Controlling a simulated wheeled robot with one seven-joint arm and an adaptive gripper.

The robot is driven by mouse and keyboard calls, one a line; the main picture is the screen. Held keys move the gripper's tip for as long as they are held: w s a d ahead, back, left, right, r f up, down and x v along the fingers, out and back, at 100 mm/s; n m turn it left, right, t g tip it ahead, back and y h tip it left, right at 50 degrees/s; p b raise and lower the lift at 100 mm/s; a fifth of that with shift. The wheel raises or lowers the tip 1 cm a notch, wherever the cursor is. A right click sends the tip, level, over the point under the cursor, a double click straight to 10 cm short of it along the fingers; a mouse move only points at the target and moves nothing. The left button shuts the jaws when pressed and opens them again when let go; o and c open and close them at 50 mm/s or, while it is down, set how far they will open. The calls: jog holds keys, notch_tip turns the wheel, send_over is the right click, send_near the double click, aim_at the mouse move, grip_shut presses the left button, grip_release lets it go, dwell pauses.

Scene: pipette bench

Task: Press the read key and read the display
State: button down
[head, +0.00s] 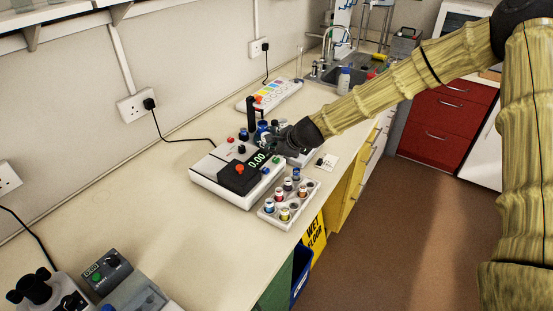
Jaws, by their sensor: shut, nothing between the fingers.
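A white bench instrument (207,177) stands on the bench, with a dark sloped panel on its front. Its display (257,160) is lit and shows 0.00 in green digits. I cannot read any label, so which one is the read key is unclear. My gripper (278,140) is dark and shut, with nothing seen in it. It appears just behind and right of the display; its fingertips are hard to make out and contact cannot be told.
A white rack (268,212) of colour-capped vials stands right of the instrument, near the bench's front edge. A black upright post (251,116) rises behind it. A white tray with coloured squares (271,95) lies farther back. Bare bench (150,215) lies to the left.

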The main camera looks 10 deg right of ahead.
jog(key=shift+w+f, duration=0.4)
jog(key=shift+w, duration=0.05)
jog(key=shift+s+b, duration=0.3)
jog(key=shift+s, duration=0.15)
jog(key=shift+w+f, duration=0.1)
jog(key=shift+f, duration=0.05)
jog(key=shift+f+b, duration=0.5)
jog(key=shift+f, duration=0.05)
dwell(0.7)
jog(key=shift+r, duration=0.15)
jog(key=shift+w+r+p, duration=0.15)
jog(key=shift+r+p, duration=0.5)
jog(key=shift+r, duration=0.1)
